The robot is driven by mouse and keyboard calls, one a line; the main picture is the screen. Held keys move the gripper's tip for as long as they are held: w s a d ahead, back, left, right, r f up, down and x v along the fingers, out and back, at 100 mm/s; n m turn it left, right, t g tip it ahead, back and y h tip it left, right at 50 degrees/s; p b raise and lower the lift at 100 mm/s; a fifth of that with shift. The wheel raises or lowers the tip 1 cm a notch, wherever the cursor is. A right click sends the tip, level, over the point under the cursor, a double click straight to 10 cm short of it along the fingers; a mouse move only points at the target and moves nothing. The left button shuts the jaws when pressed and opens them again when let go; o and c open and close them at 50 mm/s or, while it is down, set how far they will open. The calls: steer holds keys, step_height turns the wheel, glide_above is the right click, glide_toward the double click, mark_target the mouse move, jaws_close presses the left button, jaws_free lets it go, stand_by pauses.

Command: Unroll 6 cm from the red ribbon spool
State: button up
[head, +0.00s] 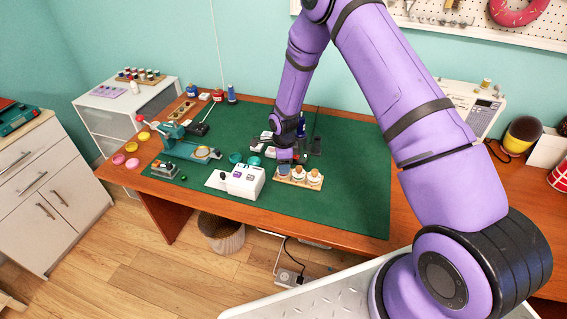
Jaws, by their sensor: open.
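My arm reaches down over the green cutting mat (345,195) on the wooden table. My gripper (284,163) is low over the mat's middle, just behind a small wooden rack (298,180) with round spool-like pieces with white and orange tops. The gripper is open; its fingertips are small and partly lost against the things around them. I cannot make out for certain which thing is the red ribbon spool. A small red item (218,95) stands at the table's back left, well away from my gripper. No loose ribbon end can be made out.
A white device (243,182) stands left of the rack. A teal hand-press-like tool (185,142) and small green round pieces lie farther left. The mat's front right is clear. A white machine (470,105) stands back right.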

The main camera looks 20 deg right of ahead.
steer(key=c, duration=0.9)
steer(key=shift+n, duration=0.4)
